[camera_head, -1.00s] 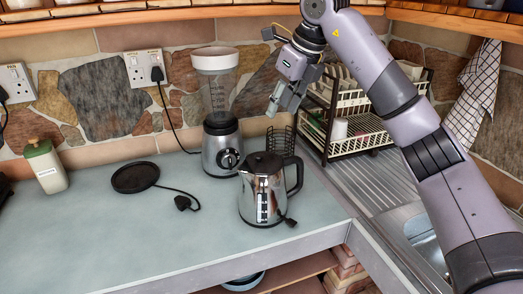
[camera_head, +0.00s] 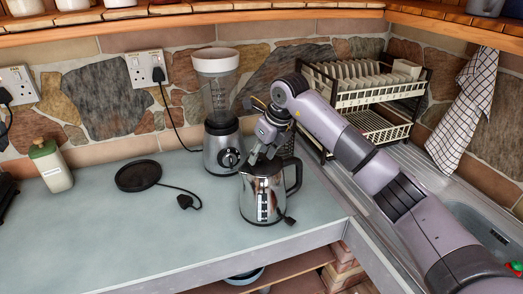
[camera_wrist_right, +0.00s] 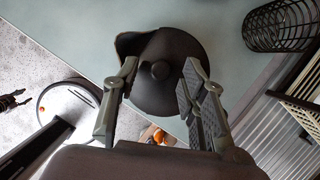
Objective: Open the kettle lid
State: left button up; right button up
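The steel kettle (camera_head: 261,197) stands upright on the worktop, its dark handle to the right. Its black lid (camera_wrist_right: 172,90) is on, seen from above in the right wrist view, with a round knob (camera_wrist_right: 160,70) in the middle. My right gripper (camera_head: 263,153) is just above the kettle top and hides much of the lid in the head view. In the wrist view the right gripper (camera_wrist_right: 160,76) is open, one finger on each side of the knob, with gaps to it. I cannot tell the exact height between fingertips and lid.
A blender (camera_head: 222,145) stands close behind the kettle. A round black base (camera_head: 138,176) with a cable lies to the left, near a bottle (camera_head: 51,166). A wire holder (camera_wrist_right: 281,25) and a dish rack (camera_head: 373,117) are to the right. The front worktop (camera_head: 110,235) is clear.

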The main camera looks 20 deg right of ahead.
grip_shut()
dwell(0.5)
dwell(0.4)
